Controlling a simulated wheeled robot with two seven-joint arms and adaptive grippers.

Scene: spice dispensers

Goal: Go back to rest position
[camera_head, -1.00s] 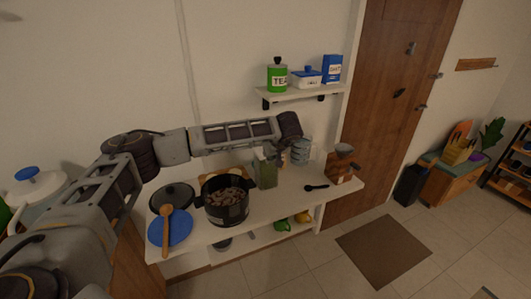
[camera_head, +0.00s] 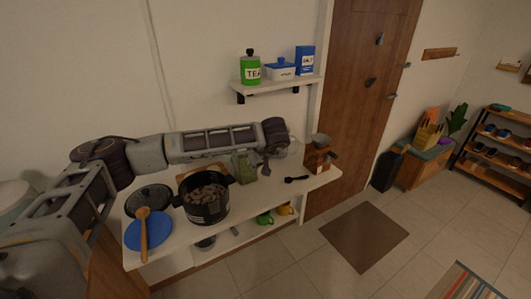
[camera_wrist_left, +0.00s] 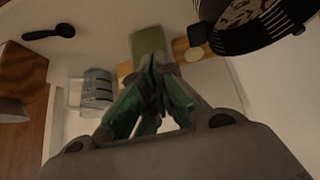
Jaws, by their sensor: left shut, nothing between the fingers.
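My left arm comes in from the left over the counter, and my left gripper (camera_head: 267,164) hangs at its end, beside a green-filled container (camera_head: 244,167). In the left wrist view the gripper fingers (camera_wrist_left: 150,92) are brought together with nothing held. The container's green top (camera_wrist_left: 149,42) shows just beyond the fingertips; contact cannot be told. A glassy ribbed dispenser (camera_wrist_left: 97,90) stands beside the fingers in that view. My right gripper is not in view.
A black pot (camera_head: 207,204) of beans, a blue plate (camera_head: 148,236) with a wooden spoon and a dark lid stand on the white counter (camera_head: 180,246). A black scoop (camera_head: 296,179) lies to the right. A shelf (camera_head: 282,86) hangs above. Floor at right is mostly clear.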

